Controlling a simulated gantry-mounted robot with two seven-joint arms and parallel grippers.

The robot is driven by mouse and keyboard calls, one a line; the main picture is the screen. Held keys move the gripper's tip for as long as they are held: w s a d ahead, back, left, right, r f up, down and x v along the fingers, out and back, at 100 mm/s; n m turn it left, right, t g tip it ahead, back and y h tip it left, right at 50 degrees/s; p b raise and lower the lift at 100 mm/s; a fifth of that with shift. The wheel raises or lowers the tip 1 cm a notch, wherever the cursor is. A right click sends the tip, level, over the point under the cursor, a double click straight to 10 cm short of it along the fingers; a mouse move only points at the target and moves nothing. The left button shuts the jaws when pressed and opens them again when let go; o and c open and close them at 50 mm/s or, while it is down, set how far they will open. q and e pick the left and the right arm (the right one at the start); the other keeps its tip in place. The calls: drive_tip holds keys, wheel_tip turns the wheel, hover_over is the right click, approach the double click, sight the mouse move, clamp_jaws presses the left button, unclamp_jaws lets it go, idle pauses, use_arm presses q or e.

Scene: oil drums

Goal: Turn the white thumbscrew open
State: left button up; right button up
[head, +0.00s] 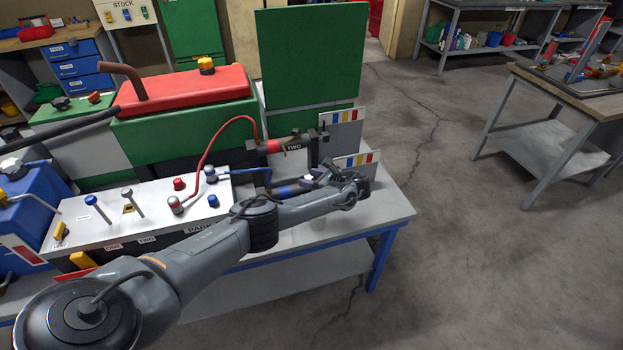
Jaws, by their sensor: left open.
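My left arm reaches across the bench from the lower left. Its gripper (322,176) is at the valve fittings on the right part of the bench, open, with its fingers pointing left and back. A small pale knob (306,181), perhaps the white thumbscrew, shows right at the fingertips, next to a blue cylinder (285,191). It is too small to tell whether the fingers are around it or only beside it. My gripper and wrist hide part of the lower fitting. My right gripper is not in view.
A control panel (130,215) with levers and knobs is at left. A green board (310,55) rises behind. Striped cards (341,128) stand near the gripper. Open floor lies right.

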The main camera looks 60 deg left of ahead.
use_arm(q)
drive_tip(key=shift+w+d+r, duration=0.2)
drive_tip(key=shift+d+r, duration=0.15)
drive_tip(key=shift+d, duration=0.2)
drive_tip(key=p+v, duration=0.2)
drive_tip(key=v, duration=0.7)
drive_tip(key=shift+d, duration=0.25)
